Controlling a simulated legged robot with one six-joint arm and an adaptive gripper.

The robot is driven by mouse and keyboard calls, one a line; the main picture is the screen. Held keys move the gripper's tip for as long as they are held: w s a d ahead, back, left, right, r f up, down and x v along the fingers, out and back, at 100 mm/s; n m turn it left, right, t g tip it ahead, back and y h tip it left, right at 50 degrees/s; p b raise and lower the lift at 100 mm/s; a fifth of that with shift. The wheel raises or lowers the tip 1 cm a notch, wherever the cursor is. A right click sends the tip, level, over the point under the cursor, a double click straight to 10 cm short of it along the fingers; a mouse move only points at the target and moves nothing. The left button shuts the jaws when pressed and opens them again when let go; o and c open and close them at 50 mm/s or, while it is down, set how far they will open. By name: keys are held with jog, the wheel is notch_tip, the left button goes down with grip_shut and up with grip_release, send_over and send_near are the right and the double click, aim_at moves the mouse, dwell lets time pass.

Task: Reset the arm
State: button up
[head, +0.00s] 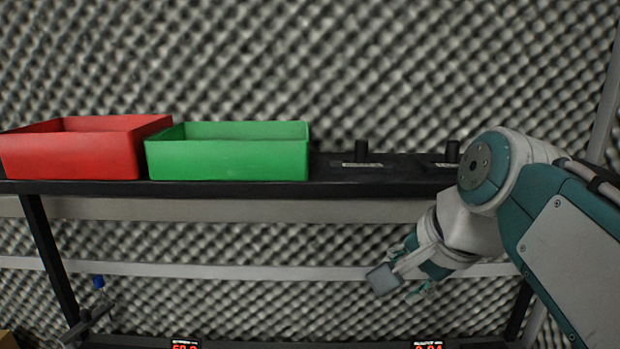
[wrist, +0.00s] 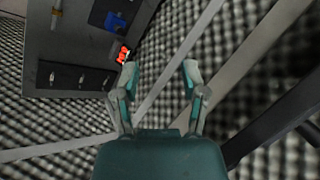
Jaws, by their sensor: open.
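My gripper (wrist: 160,80) is open and empty in the wrist view, its two fingers spread apart with nothing between them. In the head view my gripper (head: 402,284) hangs at the right, below the edge of the upper shelf and in front of the foam wall. My arm comes in from the right edge and bends down to it. The fingers are partly hidden by the wrist in the head view.
A red bin (head: 80,153) and a green bin (head: 228,158) stand on the black shelf (head: 420,188), left of my arm. Red displays (head: 185,346) show low down; a display (wrist: 123,54) shows in the wrist view.

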jog(key=s+d+f+n+h, duration=0.1)
jog(key=s+f+n, duration=0.3)
jog(key=f, duration=0.4)
jog(key=s+d+f+n+h, duration=0.2)
jog(key=s+f+n, duration=0.3)
jog(key=f, duration=0.4)
jog(key=shift+d+n, duration=0.45)
jog(key=shift+n, duration=0.15)
jog(key=shift+d+f, duration=0.1)
jog(key=shift+d, duration=0.05)
